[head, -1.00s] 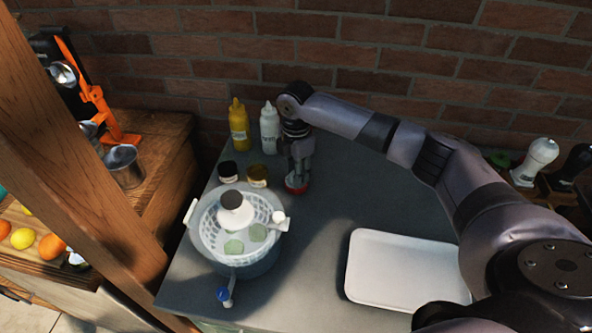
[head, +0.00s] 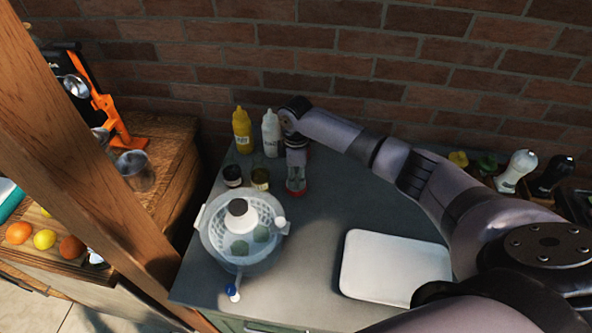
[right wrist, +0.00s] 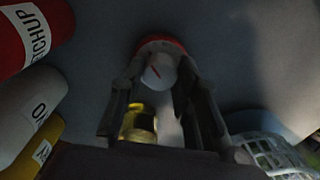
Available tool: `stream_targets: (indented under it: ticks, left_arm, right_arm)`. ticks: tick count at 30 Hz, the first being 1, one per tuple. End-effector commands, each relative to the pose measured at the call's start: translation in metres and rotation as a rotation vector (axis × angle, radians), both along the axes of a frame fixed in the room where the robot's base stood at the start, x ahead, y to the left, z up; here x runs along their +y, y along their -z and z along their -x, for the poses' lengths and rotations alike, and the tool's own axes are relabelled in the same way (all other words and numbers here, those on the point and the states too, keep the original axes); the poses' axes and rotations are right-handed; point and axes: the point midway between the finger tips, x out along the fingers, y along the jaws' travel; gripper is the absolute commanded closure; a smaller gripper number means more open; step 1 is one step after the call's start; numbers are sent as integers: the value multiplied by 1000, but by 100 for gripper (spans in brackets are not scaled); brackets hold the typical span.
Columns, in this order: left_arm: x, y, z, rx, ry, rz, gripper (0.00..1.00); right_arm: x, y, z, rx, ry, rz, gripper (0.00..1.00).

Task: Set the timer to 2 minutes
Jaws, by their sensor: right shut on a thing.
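The timer is a small round thing with a red base and a white knob bearing a red line. It stands on the grey table, at the lower end of my right gripper in the head view (head: 295,187). In the right wrist view the timer (right wrist: 160,45) is at the top centre, its knob between the fingertips. My right gripper (head: 296,178) points down and is shut on the timer's knob; its fingers also show in the right wrist view (right wrist: 157,80). The fingers hide part of the timer, and no scale marks are legible. My left gripper is not in view.
Left of the timer are two jars (head: 260,179) and a salad spinner (head: 215,243). Behind are mustard (head: 242,132) and white (head: 270,135) bottles; a ketchup bottle (right wrist: 30,35) shows in the wrist view. A white tray (head: 394,268) lies front right. The table between is clear.

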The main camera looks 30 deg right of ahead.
Motion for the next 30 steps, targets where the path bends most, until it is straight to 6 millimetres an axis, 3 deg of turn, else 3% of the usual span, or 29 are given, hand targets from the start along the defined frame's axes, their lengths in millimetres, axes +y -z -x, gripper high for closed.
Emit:
stream_targets:
  ticks: [18, 19, 27, 30]
  left_arm:
    - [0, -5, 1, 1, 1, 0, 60]
    - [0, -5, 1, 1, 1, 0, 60]
    - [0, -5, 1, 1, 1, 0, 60]
    - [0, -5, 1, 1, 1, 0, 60]
  right_arm:
    - [1, 0, -1, -2, 51, -1, 99]
    - [1, 0, 0, -2, 51, -1, 70]
    - [0, 0, 0, -1, 51, 0, 52]
    - [0, 0, 0, -1, 51, 0, 50]
